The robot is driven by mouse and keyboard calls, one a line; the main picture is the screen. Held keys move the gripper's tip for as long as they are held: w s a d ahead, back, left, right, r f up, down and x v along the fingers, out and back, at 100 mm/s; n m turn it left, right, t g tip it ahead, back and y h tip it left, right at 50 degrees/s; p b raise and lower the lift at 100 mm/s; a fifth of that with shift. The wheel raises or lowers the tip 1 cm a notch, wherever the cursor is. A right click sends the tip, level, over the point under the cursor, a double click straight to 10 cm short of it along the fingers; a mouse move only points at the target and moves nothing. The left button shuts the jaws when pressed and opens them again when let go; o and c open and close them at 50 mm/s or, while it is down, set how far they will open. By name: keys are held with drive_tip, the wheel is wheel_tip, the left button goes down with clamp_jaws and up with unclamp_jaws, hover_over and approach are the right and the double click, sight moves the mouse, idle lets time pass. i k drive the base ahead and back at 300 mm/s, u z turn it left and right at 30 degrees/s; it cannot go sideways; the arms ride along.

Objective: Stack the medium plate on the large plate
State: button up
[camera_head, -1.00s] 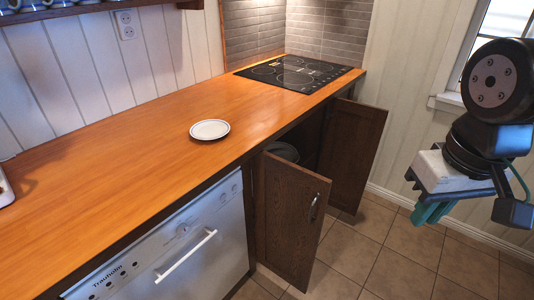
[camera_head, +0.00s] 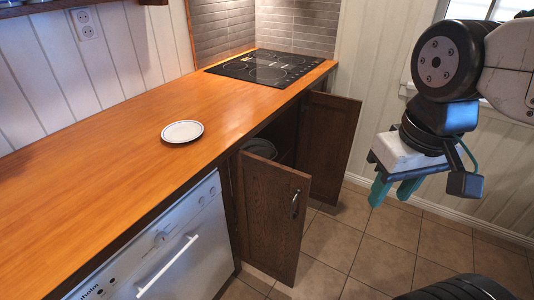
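A single white plate (camera_head: 182,131) with a dark ring near its rim lies flat on the wooden counter. I cannot tell whether it is the medium or the large plate, and I see no second white plate. A dark round piece of cookware (camera_head: 260,148) shows partly inside the open cabinet below the counter; the door hides its lower part. My gripper (camera_head: 394,192) has teal fingers pointing down with a gap between them. It is empty, over the floor at the right, well away from the plate.
Two cabinet doors stand open into the room, the near one (camera_head: 272,218) and the far one (camera_head: 326,135). A black cooktop (camera_head: 268,67) is at the counter's far end and a dishwasher (camera_head: 160,250) at the front. The counter around the plate is clear.

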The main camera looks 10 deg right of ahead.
sight(269, 152)
drive_tip(key=z, duration=2)
drive_tip(key=i, duration=1.95)
drive_tip(key=u, duration=3.05)
drive_tip(key=i, duration=0.3)
drive_tip(key=z, duration=0.2)
